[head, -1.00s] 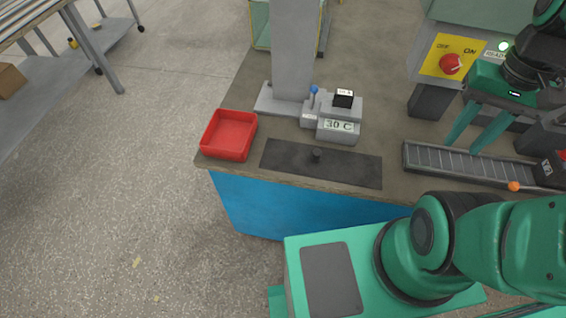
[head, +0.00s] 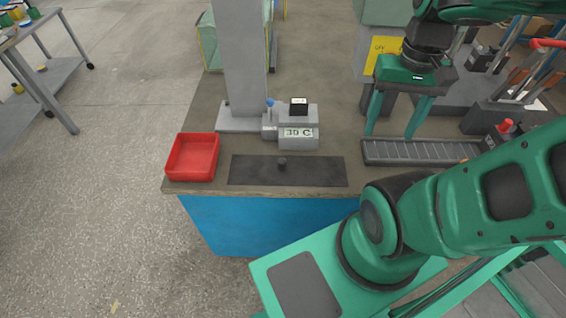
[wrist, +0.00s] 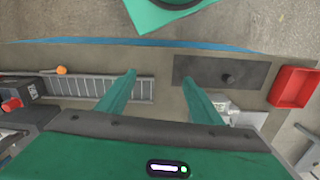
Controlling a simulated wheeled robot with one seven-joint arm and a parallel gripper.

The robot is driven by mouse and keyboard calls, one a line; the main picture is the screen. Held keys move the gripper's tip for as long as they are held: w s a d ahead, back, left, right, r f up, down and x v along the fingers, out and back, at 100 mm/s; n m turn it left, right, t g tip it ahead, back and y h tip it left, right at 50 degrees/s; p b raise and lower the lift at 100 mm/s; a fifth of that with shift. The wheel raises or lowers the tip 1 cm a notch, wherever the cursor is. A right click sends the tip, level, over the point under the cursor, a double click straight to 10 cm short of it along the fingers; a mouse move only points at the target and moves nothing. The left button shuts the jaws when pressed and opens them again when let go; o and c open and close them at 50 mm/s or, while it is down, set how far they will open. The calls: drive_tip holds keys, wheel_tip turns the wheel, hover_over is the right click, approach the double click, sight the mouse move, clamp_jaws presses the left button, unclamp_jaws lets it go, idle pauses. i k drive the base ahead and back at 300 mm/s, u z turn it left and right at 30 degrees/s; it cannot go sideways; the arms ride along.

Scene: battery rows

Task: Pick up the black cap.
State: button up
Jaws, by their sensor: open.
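The small black cap (head: 282,164) stands on a dark flat mat (head: 325,172) near the front edge of the bench. It also shows as a dark knob in the wrist view (wrist: 227,78). My gripper (head: 391,136) is open and empty, its two green fingers pointing down. It hangs over the left end of the grey roller track, to the right of the mat and apart from the cap. In the wrist view the gripper (wrist: 159,77) has its fingers spread, with the cap outside them to the right.
A red tray (head: 193,157) sits left of the mat. Behind the mat are a grey device reading 30 C (head: 298,133) and a grey column (head: 245,60). The roller track (head: 425,152) lies to the right, with a yellow switch panel (head: 384,55) behind.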

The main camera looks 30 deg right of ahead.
sight(282, 162)
drive_tip(key=z, duration=0.05)
drive_tip(key=k, duration=1.05)
drive_tip(key=u, duration=0.75)
drive_tip(key=i, duration=0.9)
drive_tip(key=u, duration=0.05)
